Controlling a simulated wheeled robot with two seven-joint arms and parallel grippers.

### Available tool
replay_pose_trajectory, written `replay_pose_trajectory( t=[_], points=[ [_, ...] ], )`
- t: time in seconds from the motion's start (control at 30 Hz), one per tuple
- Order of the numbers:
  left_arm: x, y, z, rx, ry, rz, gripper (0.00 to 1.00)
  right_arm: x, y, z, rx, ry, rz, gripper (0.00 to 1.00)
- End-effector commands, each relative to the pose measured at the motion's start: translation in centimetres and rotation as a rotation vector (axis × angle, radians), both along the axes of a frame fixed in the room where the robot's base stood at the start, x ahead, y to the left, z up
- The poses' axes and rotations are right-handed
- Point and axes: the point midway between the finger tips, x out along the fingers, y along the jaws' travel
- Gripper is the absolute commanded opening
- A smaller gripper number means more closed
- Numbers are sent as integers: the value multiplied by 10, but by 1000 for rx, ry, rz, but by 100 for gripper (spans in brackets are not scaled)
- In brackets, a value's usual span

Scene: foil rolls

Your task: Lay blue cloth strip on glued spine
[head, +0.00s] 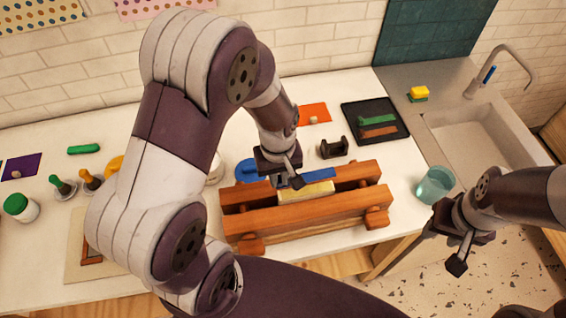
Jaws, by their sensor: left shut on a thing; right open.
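A wooden press (300,216) with two long reddish-brown beams stands near the counter's front edge. A pale cream block (307,192), seemingly the book with its spine up, sits clamped between the beams. My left gripper (291,182) is over the press, shut on the blue cloth strip (318,178). The strip is at the back edge of the pale spine; I cannot tell whether it touches it. Part of the strip is hidden by the gripper. My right gripper (457,250) is open and empty, in front of the counter at the right, away from the press.
A glass of bluish liquid (435,186) stands between press and sink (480,130). A black tray (376,123) with green and brown pieces, a dark holder (334,148) and an orange sheet (314,113) lie behind the press. My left arm hides much of the counter's left middle.

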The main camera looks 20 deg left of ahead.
Motion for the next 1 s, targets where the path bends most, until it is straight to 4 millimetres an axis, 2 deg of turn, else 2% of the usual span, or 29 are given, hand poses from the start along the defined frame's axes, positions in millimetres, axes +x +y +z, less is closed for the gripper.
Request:
replay_pose_trajectory(
  t=[0.27, 0.53, 0.73, 1.0],
  points=[
    [1, 0, -16, 0, -1, -25, 0, 0, 0, -16, 0, 0, 0, 43],
    [1, 0, -50, 0, -1, -24, 0, 0, 0, -49, 0, 0, 0, 43],
    [2, 0, -65, 1, -1, -24, 0, 1, 0, -57, 0, 0, 0, 43],
    [2, 0, -65, 0, -1, -24, 0, 1, 0, -56, 0, 0, 0, 43]
  ],
)
